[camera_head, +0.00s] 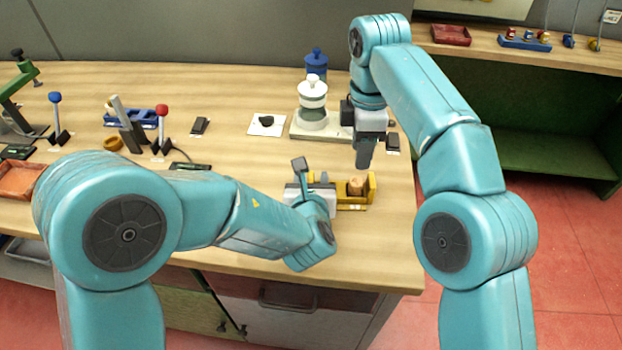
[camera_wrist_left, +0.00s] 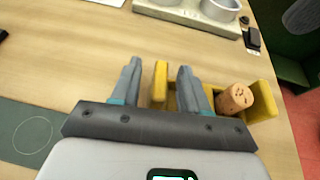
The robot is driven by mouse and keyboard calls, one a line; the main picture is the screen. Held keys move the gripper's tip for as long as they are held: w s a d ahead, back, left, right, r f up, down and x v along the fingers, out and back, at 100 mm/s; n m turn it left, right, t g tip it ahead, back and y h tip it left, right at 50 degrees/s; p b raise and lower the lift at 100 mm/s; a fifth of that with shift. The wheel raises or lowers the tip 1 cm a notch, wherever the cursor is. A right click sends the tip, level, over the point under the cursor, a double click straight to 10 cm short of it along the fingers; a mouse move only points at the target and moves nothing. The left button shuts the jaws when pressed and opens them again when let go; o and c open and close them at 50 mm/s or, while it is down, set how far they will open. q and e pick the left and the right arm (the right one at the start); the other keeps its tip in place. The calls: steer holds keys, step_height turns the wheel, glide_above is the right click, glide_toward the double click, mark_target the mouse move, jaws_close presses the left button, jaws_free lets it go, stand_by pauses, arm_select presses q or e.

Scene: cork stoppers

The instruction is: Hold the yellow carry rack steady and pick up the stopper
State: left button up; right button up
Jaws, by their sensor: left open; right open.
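The yellow carry rack (camera_head: 372,188) sits near the front edge of the bench, partly hidden by my left gripper. A brown cork stopper (camera_head: 357,185) stands in its right part. In the left wrist view the stopper (camera_wrist_left: 236,99) is beside the rack's right end wall (camera_wrist_left: 265,91). My left gripper (camera_head: 311,172) is open, and its fingers (camera_wrist_left: 159,68) stand on either side of the rack's left end wall (camera_wrist_left: 160,83), with gaps visible. My right gripper (camera_head: 364,160) is open and points down above and behind the rack, apart from the stopper; its finger gap is hard to see.
A white-lidded jar (camera_head: 312,95) stands on a pale base (camera_head: 305,130) behind the rack, with a blue jar (camera_head: 316,62) beyond. A white card with a dark piece (camera_head: 267,122) lies left of it.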

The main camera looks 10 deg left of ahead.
arm_select(q)
steer(key=shift+w, duration=0.15)
jaws_close()
arm_select(e)
steer(key=o, duration=0.3)
steer(key=shift+o, duration=0.3)
steer(key=shift+s+a+f+y, duration=0.1)
steer(key=shift+a+f+y, duration=0.1)
steer(key=shift+a+y, duration=0.3)
steer(key=shift+a+f+y, duration=0.15)
steer(key=shift+a+y, duration=0.15)
steer(key=shift+a, duration=0.35)
arm_select(q)
steer(key=shift+d, duration=0.15)
arm_select(e)
steer(key=m+y, duration=0.2)
steer(key=y, duration=0.1)
glide_toward(357, 181)
steer(key=x, duration=0.3)
steer(key=shift+s+d, duration=0.1)
steer(key=shift+f, duration=0.35)
steer(key=shift+a+x, duration=0.2)
steer(key=shift+x, duration=2.5)
